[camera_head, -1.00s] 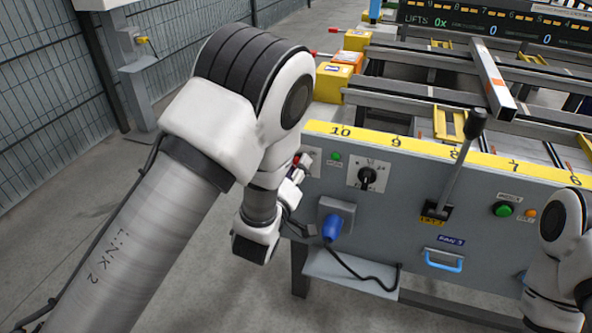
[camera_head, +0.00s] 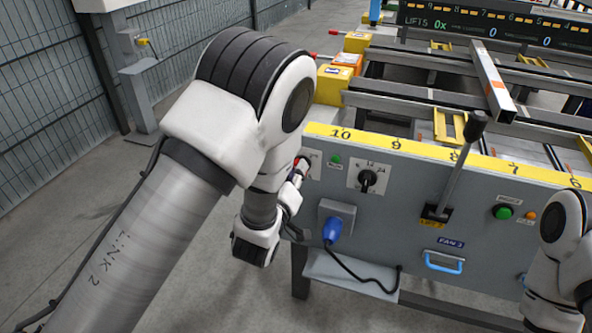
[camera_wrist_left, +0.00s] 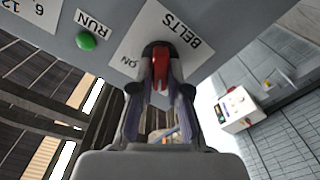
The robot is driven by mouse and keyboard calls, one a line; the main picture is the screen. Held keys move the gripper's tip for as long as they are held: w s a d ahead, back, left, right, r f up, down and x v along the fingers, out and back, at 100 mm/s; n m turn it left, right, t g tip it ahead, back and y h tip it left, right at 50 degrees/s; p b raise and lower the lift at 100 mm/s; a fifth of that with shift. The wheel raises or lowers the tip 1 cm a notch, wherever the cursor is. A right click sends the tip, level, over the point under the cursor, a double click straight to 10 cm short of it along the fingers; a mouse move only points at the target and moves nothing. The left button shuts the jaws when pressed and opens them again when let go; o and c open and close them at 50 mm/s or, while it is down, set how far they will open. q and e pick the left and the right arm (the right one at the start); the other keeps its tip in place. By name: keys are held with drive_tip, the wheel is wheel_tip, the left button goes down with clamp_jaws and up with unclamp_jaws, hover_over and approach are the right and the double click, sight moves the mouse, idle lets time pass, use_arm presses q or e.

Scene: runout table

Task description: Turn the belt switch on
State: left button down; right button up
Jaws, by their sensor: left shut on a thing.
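The belt switch is a red handle (camera_wrist_left: 160,66) on a white plate (camera_wrist_left: 148,33) marked BELTS and ON, upside down in the left wrist view. My left gripper (camera_wrist_left: 159,84) is shut on the red handle, with a dark fingertip on each side. In the head view the plate (camera_head: 314,160) is at the left end of the grey panel, and my left gripper (camera_head: 298,172) is against it, partly hidden by my wrist. The handle points roughly up and down in the wrist view, and I cannot tell its setting. My right gripper is out of the picture.
Beside the plate are a green RUN button (camera_head: 335,159) and a black rotary knob (camera_head: 368,180). A blue plug (camera_head: 332,229) with a cable sits below. A tall lever (camera_head: 459,165) stands farther right. Open floor lies left of the panel.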

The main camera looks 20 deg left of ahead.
use_arm(q)
drive_tip(key=m, duration=1.5)
drive_tip(key=shift+d+m+b, duration=0.25)
drive_tip(key=shift+m+b, duration=0.05)
drive_tip(key=shift+m, duration=0.1)
drive_tip(key=c, duration=1.1)
unclamp_jaws()
drive_tip(key=shift+c, duration=0.2)
